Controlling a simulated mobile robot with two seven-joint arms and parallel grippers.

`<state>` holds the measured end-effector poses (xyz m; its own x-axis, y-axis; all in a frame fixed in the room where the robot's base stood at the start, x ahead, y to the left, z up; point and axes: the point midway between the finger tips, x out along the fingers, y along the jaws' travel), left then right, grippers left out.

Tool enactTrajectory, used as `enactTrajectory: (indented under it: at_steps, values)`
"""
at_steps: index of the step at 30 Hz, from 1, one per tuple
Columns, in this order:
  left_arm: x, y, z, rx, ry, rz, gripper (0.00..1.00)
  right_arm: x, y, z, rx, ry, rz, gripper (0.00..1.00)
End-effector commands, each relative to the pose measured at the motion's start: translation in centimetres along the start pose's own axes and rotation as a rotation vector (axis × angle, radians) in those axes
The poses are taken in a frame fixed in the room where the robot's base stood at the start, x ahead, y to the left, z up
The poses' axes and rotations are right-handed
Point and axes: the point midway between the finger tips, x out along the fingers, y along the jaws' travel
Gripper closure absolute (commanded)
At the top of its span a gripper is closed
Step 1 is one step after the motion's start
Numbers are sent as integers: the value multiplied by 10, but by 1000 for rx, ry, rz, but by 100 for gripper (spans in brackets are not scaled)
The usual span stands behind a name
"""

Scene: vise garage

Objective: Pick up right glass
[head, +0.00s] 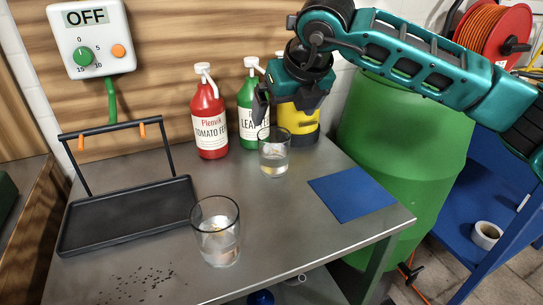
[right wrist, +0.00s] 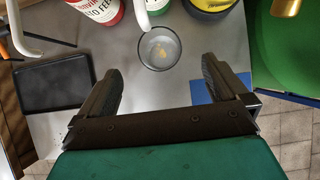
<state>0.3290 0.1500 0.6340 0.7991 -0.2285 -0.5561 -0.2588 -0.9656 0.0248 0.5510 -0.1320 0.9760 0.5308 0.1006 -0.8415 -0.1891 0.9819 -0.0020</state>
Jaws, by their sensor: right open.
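The right glass (head: 273,158) stands upright on the metal table (head: 290,220), near the bottles. It is clear with a dark rim and some liquid low inside. In the right wrist view the glass (right wrist: 160,48) shows from above, ahead of the fingertips. My right gripper (head: 284,100) is open and empty, above and just behind the glass in the head view. In the right wrist view its two fingers (right wrist: 160,75) are spread wide, with the glass between their lines but apart from them. A second glass (head: 217,240) stands nearer the front left. My left gripper is not in view.
A red bottle (head: 211,125), a green bottle (head: 246,115) and a yellow bottle (head: 300,122) stand behind the glass. A blue mat (head: 351,192) lies to its right. A black tray with a handle (head: 120,222) is at the left. A green barrel (head: 395,150) stands beside the table.

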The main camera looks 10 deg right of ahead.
Motion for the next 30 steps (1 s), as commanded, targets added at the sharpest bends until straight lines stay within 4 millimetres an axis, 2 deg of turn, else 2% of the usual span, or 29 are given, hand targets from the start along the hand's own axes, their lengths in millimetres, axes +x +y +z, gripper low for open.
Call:
enactTrajectory:
  at_steps: [1,4,11,21,30]
  values:
    - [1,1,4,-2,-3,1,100,12,0,-1,1,2,0,0]
    - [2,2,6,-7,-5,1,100,29,0,-1,0,2,1,0]
    - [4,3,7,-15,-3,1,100,48,1,-1,-1,0,2,0]
    - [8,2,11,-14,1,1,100,93,2,-5,-1,1,2,0]
    - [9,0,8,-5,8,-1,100,98,2,-4,-1,-1,3,0]
